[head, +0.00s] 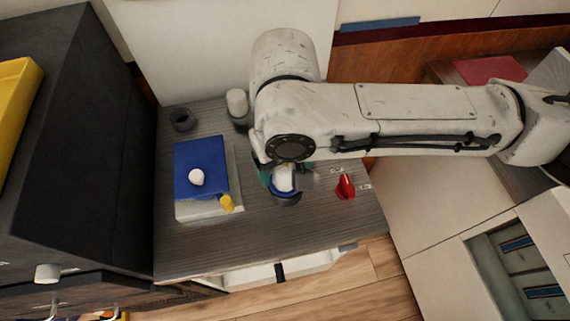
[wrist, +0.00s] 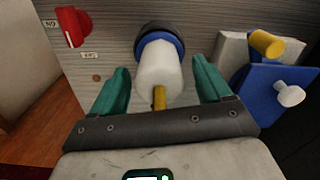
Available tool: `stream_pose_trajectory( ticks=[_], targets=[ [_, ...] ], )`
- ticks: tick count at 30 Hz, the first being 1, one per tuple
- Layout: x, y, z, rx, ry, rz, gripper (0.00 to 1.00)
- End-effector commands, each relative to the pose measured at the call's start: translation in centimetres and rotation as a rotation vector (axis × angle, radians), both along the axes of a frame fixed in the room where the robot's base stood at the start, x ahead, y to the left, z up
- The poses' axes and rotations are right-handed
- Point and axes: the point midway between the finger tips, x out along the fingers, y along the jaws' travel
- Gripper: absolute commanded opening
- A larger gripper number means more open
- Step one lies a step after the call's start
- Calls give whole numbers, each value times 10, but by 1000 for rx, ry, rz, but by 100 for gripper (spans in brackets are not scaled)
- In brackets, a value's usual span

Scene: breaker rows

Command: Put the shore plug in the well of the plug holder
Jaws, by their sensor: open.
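The shore plug, a white cylinder with a yellow tip, shows between my fingers in the wrist view (wrist: 160,70) and below my wrist in the head view (head: 284,180). Its far end is at a dark round holder with a blue rim (wrist: 158,42), also partly visible in the head view (head: 286,198); I cannot tell how deep it sits. My gripper (wrist: 162,85) has teal fingers, open, one on each side of the plug with gaps visible. My arm hides part of this spot in the head view. I cannot tell surely whether this holder is the plug holder.
A red switch (head: 345,186) with labels stands to the right. A dark empty-looking cup (head: 182,121) and a white cylinder (head: 237,103) on a grey base stand behind. The counter front is clear.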

Motion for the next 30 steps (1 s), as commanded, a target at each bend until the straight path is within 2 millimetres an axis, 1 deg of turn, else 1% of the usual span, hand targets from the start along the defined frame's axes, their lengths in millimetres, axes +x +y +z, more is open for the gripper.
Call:
stream_pose_trajectory(
  ticks=[9, 12, 15, 18, 21, 30],
  targets=[
    [1, 0, 65, 1, -4, 0, 78],
    [1, 0, 83, 2, -4, 0, 78],
    [1, 0, 96, 1, -3, 0, 78],
    [1, 0, 105, 1, -2, 1, 78],
    [1, 0, 109, 0, -2, 1, 78],
    [1, 0, 110, 0, -1, 0, 78]
  ],
)
